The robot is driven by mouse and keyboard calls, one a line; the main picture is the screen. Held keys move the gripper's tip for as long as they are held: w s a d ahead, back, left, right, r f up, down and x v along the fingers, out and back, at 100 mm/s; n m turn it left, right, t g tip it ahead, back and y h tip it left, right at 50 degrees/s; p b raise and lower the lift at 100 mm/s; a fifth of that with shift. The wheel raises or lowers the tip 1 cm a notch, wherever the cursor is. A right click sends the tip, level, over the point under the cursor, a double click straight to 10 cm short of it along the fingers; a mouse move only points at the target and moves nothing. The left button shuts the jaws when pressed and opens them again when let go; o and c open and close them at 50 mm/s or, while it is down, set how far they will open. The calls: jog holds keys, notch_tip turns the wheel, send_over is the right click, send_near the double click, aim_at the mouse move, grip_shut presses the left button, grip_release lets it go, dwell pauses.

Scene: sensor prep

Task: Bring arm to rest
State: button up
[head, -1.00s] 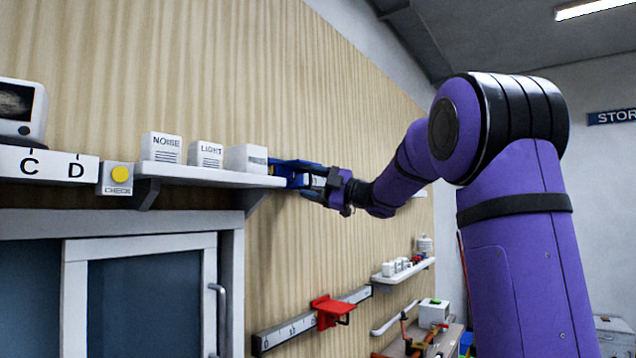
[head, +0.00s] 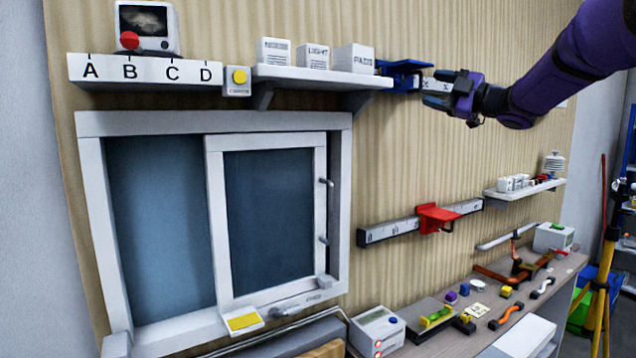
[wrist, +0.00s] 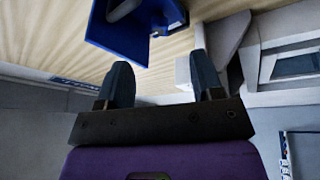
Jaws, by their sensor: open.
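My gripper (head: 437,92) is at the upper right in the head view, at the end of my purple arm. Its two dark fingers also show in the wrist view (wrist: 160,85), spread apart with nothing between them. A blue bracket (head: 404,72) is on the wall just left of the fingers, and a blue part (wrist: 135,32) shows beyond the fingertips in the wrist view. A pale marked piece (head: 430,85) lies by the fingertips in the head view; I cannot tell whether the fingers touch it.
A white shelf (head: 322,77) with white boxes is left of the bracket. A red bracket (head: 438,214) sits on a marked rail (head: 385,230) below. A workbench (head: 470,340) with small parts is lower right. A yellow tripod (head: 601,290) stands at far right.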

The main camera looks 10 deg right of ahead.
jog(key=s+a+f+m+g+h, duration=0.3)
jog(key=s+f+m, duration=0.4)
jog(key=s, duration=0.5)
jog(key=s+a+f+m+g+h, duration=0.4)
jog(key=s+f+m, duration=0.3)
jog(key=s+f, duration=0.4)
jog(key=s+a+f+m+g+h, duration=0.4)
jog(key=s+f, duration=0.5)
jog(key=s, duration=0.6)
jog(key=a+m+h, duration=0.1)
jog(key=m+h, duration=0.1)
jog(key=m, duration=0.1)
jog(key=shift+s+a, duration=0.2)
jog(key=shift+a, duration=0.1)
